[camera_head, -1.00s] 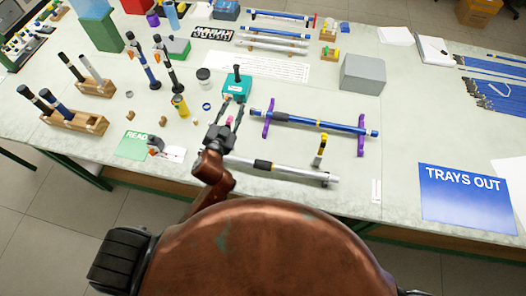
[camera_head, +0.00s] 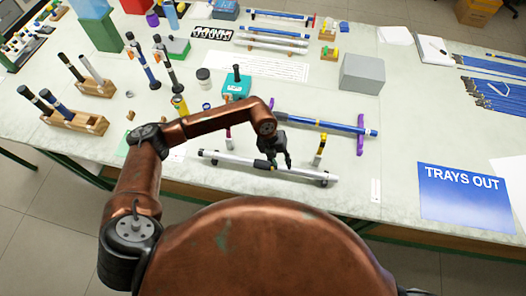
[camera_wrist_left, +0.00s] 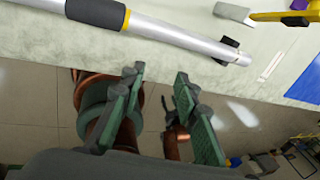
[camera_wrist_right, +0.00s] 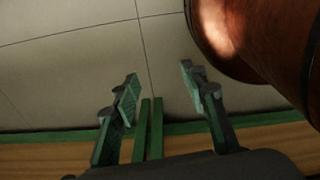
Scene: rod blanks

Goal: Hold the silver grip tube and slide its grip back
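The silver grip tube (camera_head: 297,172) lies along the front of the table, raised at its ends on small dark supports. It has a black grip (camera_head: 262,164) near its middle. The left wrist view shows the tube (camera_wrist_left: 185,36) across the top, with the black grip (camera_wrist_left: 95,11) and a yellow band at its end. My left gripper (camera_head: 280,164) is at the tube, just right of the grip, in the head view. In its wrist view the fingers (camera_wrist_left: 157,85) are spread and empty, apart from the tube. My right gripper (camera_wrist_right: 160,85) is open and empty; the head view does not show it.
A blue tube (camera_head: 340,127) lies on purple stands (camera_head: 361,138) behind the silver one. A yellow-topped tool (camera_head: 320,148) stands between them. A blue "TRAYS OUT" sheet (camera_head: 466,198) lies at right. Floor and the table's green frame (camera_wrist_right: 157,130) show under my right gripper.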

